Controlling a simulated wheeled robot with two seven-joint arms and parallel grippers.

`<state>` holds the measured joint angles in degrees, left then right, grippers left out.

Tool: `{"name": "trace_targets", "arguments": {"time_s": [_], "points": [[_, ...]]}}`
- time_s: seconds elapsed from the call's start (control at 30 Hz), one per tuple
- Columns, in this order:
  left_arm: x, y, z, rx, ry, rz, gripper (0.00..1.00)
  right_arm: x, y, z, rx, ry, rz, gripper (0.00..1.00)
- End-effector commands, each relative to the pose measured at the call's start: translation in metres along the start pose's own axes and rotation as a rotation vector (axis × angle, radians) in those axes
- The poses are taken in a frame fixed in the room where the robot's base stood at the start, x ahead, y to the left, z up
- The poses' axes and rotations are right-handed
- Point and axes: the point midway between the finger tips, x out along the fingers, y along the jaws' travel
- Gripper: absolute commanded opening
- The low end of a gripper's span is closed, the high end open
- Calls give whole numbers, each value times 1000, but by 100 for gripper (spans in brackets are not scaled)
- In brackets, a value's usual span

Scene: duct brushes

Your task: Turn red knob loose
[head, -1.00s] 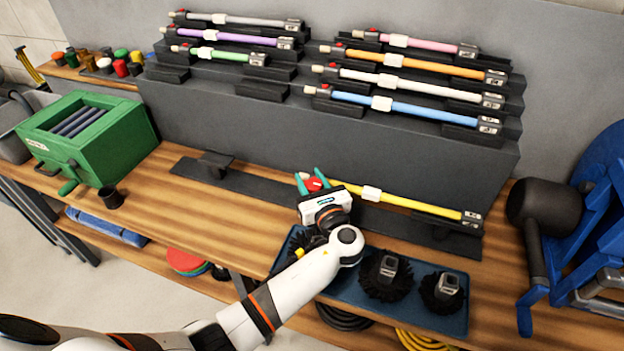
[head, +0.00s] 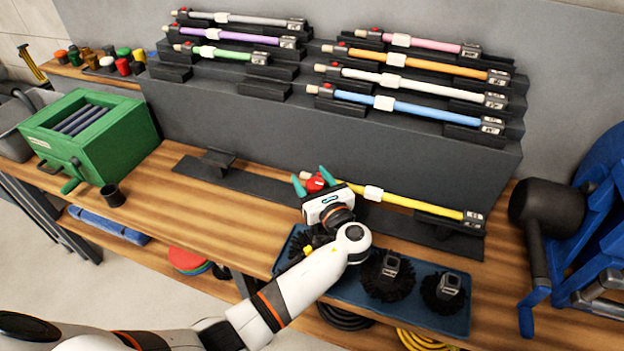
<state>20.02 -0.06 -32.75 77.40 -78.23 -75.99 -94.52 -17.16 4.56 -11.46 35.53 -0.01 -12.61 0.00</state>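A yellow rod (head: 410,201) lies in a low dark holder on the wooden bench. Its red knob (head: 315,184) is near the rod's left end. My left gripper (head: 312,180) is over that end, with its teal fingertips on either side of the red knob. The fingers are spread, and a gap shows between them and the knob. The gripper body hides part of the rod behind the knob. My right gripper is not in view.
A stepped dark rack (head: 330,135) behind holds several coloured rods. A blue tray (head: 425,316) with black brushes (head: 388,275) lies below my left arm. A green box (head: 88,135) stands at left, a black mallet-like tool (head: 545,210) at right.

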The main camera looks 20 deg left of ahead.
Motion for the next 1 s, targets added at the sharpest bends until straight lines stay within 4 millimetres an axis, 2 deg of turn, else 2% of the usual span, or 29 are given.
{"name": "trace_targets", "arguments": {"time_s": [0.17, 0.27, 0.7, 0.83, 1.0], "points": [[-2, 0, 0, 0, 0, 1, 58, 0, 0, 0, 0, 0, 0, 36], [-13, 1, 2, 0, -1, 4, 58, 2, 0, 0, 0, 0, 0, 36], [-99, 0, 2, -1, -3, 2, 58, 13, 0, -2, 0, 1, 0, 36], [-114, 0, 1, 0, -2, 0, 58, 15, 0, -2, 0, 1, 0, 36], [-120, 0, 0, 1, 0, 0, 58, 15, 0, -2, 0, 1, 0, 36]]}}
